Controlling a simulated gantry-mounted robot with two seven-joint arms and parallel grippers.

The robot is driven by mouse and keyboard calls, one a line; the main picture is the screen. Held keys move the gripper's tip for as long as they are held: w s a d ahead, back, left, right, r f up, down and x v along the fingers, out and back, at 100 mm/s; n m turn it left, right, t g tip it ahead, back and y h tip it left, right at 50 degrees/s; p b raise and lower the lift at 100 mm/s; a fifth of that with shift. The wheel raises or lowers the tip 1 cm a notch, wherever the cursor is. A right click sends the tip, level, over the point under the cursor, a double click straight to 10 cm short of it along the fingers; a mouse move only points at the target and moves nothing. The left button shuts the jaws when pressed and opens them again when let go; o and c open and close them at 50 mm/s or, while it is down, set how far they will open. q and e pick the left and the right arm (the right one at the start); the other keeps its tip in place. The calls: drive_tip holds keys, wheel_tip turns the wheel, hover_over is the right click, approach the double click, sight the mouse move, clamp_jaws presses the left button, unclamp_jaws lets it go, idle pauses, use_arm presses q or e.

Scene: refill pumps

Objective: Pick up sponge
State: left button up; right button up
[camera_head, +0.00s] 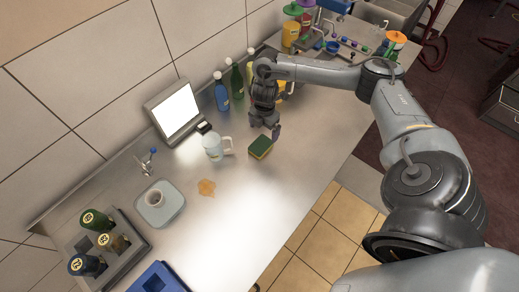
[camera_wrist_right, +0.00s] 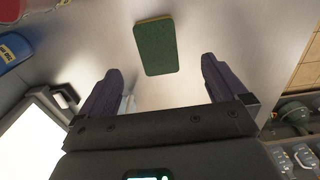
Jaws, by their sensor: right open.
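The sponge (camera_head: 261,147) is a green block with a yellow layer and lies on the metal counter (camera_head: 238,212). In the right wrist view the sponge (camera_wrist_right: 156,48) lies beyond the fingertips, roughly centred between them, with its green face toward the camera. My right gripper (camera_head: 273,131) is open and empty, just behind the sponge in the head view. Its two purple fingers are spread apart in the right wrist view (camera_wrist_right: 161,66), with no contact on the sponge visible. My left gripper is not in view.
A pale mug (camera_head: 213,148) stands left of the sponge, near an orange spill (camera_head: 206,187). A blue bottle (camera_head: 221,95) and a green bottle (camera_head: 237,82) stand behind. A lit screen (camera_head: 176,111) is by the wall. The counter's front edge lies right of the sponge.

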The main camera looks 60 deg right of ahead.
sight(263, 143)
wheel_tip(263, 143, down, 4)
drive_tip(key=shift+r+b, duration=0.1)
drive_tip(key=shift+b, duration=0.55)
drive_tip(key=shift+w+d+f, duration=0.1)
drive_tip(key=shift+f, duration=1.25)
drive_tip(key=shift+w+f, duration=0.1)
drive_tip(key=shift+f, duration=1.25)
drive_tip(key=shift+c, duration=1.1)
drive_tip(key=c, duration=0.9)
